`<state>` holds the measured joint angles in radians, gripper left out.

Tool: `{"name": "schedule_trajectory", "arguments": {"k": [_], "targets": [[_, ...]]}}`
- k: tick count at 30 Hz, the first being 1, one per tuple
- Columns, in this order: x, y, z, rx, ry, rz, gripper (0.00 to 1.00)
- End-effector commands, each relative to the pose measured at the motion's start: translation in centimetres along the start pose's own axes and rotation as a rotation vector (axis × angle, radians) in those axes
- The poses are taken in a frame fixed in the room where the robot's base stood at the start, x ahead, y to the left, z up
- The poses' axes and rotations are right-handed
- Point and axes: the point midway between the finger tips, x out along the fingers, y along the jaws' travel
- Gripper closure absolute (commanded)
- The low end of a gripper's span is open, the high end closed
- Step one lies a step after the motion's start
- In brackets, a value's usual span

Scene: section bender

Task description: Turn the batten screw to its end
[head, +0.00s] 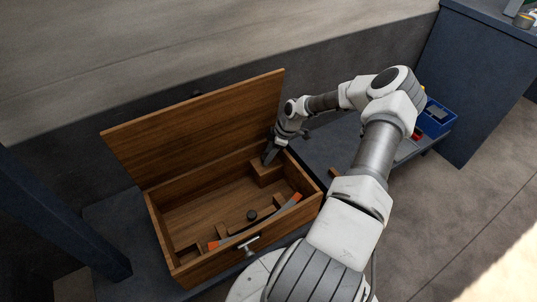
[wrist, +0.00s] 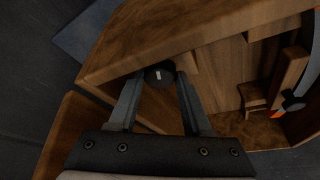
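The wooden box (head: 160,232) stands with its lid raised. My gripper (head: 268,158) reaches down into its back right corner, over a small wooden block (head: 262,176). In the wrist view a dark round knob (wrist: 159,76) with a white mark lies between the fingertips of my gripper (wrist: 159,82). The fingers are apart and close on both sides of it; I cannot tell if they touch it. A curved strip (head: 285,209) with orange ends lies along the box's front, with another dark knob (head: 252,215) near its middle; that knob also shows in the wrist view (wrist: 292,103). I cannot tell which knob is the batten screw.
The raised lid (head: 205,125) stands behind my gripper. The middle of the box floor is clear. A blue bin (head: 436,119) stands at the right.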

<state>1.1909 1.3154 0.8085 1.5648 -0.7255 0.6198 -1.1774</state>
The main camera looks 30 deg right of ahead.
Motion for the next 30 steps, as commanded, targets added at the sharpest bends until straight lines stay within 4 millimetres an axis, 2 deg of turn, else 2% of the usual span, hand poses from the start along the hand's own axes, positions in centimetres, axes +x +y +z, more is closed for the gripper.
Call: {"name": "schedule_trajectory", "arguments": {"k": [1,3,14,20,30], "targets": [[-0.02,-0.01,0.00,0.000,0.000,0.000,0.92],[-0.03,-0.01,0.00,0.000,0.000,0.000,1.00],[-0.15,-0.08,-0.05,0.054,-0.002,0.021,1.00],[-0.19,-0.21,-0.09,0.168,-0.003,0.070,1.00],[-0.10,-0.42,-0.16,0.458,-0.003,0.192,1.00]]}}
